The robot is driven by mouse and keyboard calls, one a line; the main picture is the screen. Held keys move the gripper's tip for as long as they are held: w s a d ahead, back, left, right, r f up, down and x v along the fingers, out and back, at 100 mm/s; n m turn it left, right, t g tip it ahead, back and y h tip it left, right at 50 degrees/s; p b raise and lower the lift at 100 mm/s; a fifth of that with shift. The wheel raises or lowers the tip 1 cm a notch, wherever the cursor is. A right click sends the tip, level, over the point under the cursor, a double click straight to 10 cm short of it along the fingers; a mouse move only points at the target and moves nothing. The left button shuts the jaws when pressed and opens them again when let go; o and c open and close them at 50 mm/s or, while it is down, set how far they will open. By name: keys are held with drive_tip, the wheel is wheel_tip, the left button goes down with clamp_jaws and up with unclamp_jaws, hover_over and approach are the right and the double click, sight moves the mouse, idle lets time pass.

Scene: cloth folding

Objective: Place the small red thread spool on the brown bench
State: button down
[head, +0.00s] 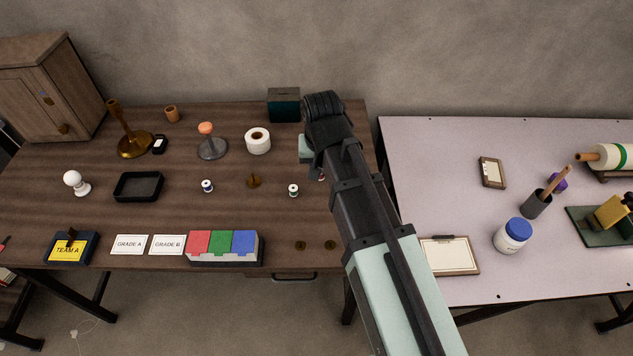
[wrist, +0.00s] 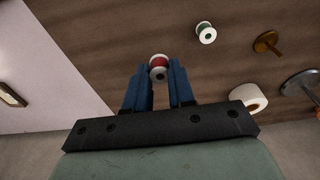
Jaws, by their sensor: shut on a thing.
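The small red thread spool (wrist: 158,67) has pale ends and sits between the tips of my gripper (wrist: 157,72). The blue fingers are shut on it. In the head view only a small red bit of the spool (head: 322,177) shows beside my dark arm, which hides most of the gripper. The spool is over the right part of the brown bench (head: 225,112). The brown bench top also shows behind it in the wrist view (wrist: 120,30). I cannot tell whether the spool touches the bench.
A green spool (head: 293,190) stands just left of the held spool, and a blue spool (head: 207,186) farther left. A brass piece (head: 254,181) and a white roll (head: 258,141) are nearby. The pale table (head: 440,160) lies across a gap to the right.

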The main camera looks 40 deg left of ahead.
sight(320, 194)
drive_tip(key=shift+f, duration=3.2)
drive_tip(key=shift+f, duration=0.15)
drive_tip(key=c, duration=1)
unclamp_jaws()
drive_tip(key=shift+o, duration=0.2)
wheel_tip(320, 194, up, 12)
drive_tip(key=s+d, duration=0.1)
drive_tip(key=shift+s+d, duration=0.15)
